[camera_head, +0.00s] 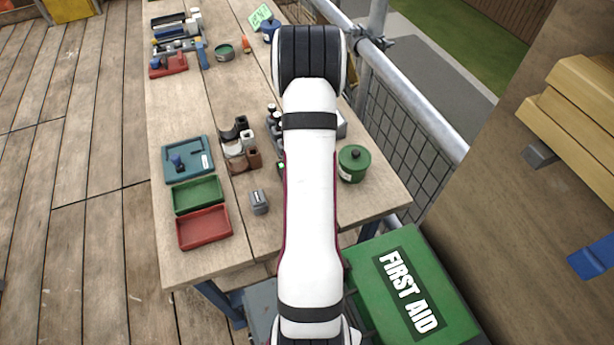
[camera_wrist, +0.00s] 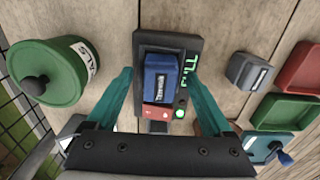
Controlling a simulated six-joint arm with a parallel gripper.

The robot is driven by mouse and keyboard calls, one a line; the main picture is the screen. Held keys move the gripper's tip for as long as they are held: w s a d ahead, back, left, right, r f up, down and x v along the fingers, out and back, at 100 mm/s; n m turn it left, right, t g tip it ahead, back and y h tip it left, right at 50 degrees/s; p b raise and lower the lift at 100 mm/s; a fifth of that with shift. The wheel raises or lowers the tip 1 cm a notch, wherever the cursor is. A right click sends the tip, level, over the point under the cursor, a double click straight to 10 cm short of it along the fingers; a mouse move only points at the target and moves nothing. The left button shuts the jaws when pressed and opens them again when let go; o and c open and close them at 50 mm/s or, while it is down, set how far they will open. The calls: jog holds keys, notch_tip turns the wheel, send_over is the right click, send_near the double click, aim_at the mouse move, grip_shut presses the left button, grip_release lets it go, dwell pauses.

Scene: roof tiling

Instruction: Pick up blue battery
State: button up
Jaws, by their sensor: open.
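The blue battery (camera_wrist: 158,84) sits in a black charger (camera_wrist: 191,46) on the wooden bench in the wrist view. The charger has green lettering and a lit green lamp. My gripper (camera_wrist: 160,74) is open, with one teal finger on each side of the battery and no clear contact. The fingers point down towards the charger. In the head view my white arm covers the gripper and the blue battery.
A grey battery (camera_head: 259,202) stands beside a green tray (camera_head: 198,195) and a red tray (camera_head: 204,228). A lidded green pot (camera_head: 353,163) stands right of my arm. Brown and white blocks (camera_head: 238,150) lie left of it. A railing runs along the right edge.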

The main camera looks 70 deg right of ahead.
grip_shut()
dwell(0.4)
